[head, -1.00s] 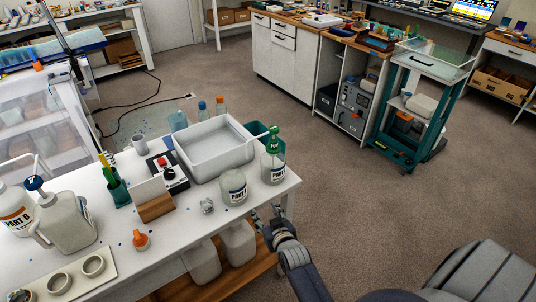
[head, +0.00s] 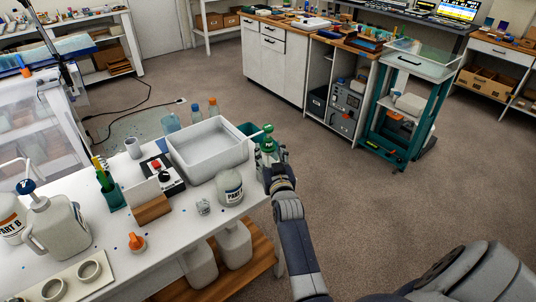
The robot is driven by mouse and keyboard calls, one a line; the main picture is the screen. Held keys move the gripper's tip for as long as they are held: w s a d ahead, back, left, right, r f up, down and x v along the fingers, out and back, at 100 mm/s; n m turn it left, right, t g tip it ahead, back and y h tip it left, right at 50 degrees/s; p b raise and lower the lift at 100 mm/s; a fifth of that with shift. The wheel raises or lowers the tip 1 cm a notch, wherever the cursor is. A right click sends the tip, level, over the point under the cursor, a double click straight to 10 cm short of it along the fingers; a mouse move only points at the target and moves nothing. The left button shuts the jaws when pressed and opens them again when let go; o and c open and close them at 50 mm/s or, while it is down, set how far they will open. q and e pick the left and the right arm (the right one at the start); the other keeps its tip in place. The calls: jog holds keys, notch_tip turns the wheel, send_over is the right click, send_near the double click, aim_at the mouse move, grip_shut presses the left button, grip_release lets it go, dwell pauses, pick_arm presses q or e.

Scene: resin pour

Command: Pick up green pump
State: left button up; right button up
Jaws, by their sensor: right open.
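The green pump (head: 267,141) is the dark green top of a clear bottle at the right end of the white table (head: 175,225). My right gripper (head: 278,172) is at the bottle, just below the pump head, and hides most of the bottle's body. The gripper is open; whether its fingers touch the bottle or pump I cannot tell. My left gripper is not in view.
A white tub (head: 207,164) and a jar (head: 229,187) stand left of the bottle. Bare floor (head: 400,210) lies to the right.

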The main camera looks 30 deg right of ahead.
aim_at(269, 144)
jog(key=shift+w+d+r+b, duration=0.2)
jog(key=shift+w+d+b, duration=0.05)
jog(key=shift+w+b, duration=0.2)
jog(key=b+x, duration=0.2)
jog(key=x, duration=0.1)
jog(key=shift+w+d, duration=0.1)
jog(key=shift+d, duration=0.15)
jog(key=shift+w+d+r+b, duration=0.1)
jog(key=shift+w+b, duration=0.2)
jog(key=shift+w, duration=0.15)
jog(key=shift+s+r, duration=0.1)
grip_shut()
